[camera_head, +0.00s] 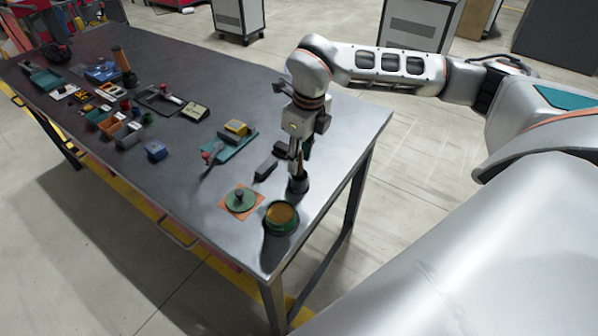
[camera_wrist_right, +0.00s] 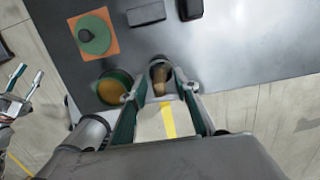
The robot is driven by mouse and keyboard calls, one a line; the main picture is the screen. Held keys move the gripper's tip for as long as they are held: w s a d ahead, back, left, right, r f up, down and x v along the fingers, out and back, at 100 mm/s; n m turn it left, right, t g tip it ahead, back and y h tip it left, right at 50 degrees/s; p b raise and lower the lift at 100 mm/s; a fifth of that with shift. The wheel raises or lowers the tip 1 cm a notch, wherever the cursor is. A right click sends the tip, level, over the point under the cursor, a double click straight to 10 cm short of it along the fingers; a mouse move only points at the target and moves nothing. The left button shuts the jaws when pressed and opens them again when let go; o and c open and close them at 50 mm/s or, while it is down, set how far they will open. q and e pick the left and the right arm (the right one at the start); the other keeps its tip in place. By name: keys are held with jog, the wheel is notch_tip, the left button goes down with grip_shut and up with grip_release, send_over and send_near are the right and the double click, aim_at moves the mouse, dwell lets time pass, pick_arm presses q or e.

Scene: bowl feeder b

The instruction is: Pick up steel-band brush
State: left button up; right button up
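A dark round cup (camera_head: 298,186) stands near the table's right edge, with a brown, wood-like handle (camera_wrist_right: 161,88) rising from it in the right wrist view. This looks like the brush; its steel band cannot be made out. My right gripper (camera_head: 296,154) points down just above the cup. In the right wrist view its fingers (camera_wrist_right: 163,92) are apart on either side of the handle, with gaps visible. What appears to be my left gripper (camera_wrist_right: 24,84) shows at the left of the right wrist view, fingers spread and empty.
A green bowl with tan contents (camera_head: 282,216) and a green disc on an orange square (camera_head: 240,200) stand close by. Dark blocks (camera_head: 266,169) lie behind the cup. Several tools and bins fill the left of the metal table (camera_head: 330,130).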

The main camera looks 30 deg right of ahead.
jog(key=shift+w+f, duration=0.1)
jog(key=shift+f, duration=0.4)
grip_shut()
jog(key=shift+r, duration=0.2)
notch_tip(320, 180, up, 20)
